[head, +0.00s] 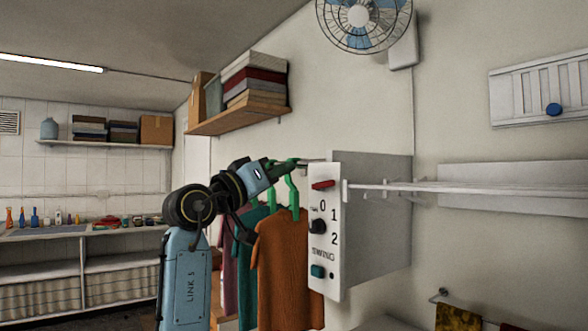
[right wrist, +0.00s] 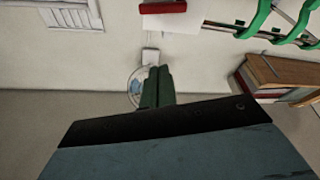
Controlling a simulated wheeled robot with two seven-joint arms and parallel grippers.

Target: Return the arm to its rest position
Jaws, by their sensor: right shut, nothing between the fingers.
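My right arm rises from the bottom of the head view and bends to the right. My right gripper (head: 292,162) is at its end, beside the green hangers (head: 293,190) and left of the white control box (head: 325,225). In the right wrist view its two dark green fingers (right wrist: 157,85) lie together, shut, with nothing held. Whether the gripper touches a hanger or the rail cannot be told from the head view. My left gripper is not in view.
Shirts, the nearest an orange one (head: 282,265), hang behind and beside my arm. The box has a red switch (head: 323,184), a black knob (head: 318,226) and a teal button (head: 317,271). A shelf (head: 240,115) with boxes and a fan (head: 362,15) are above.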

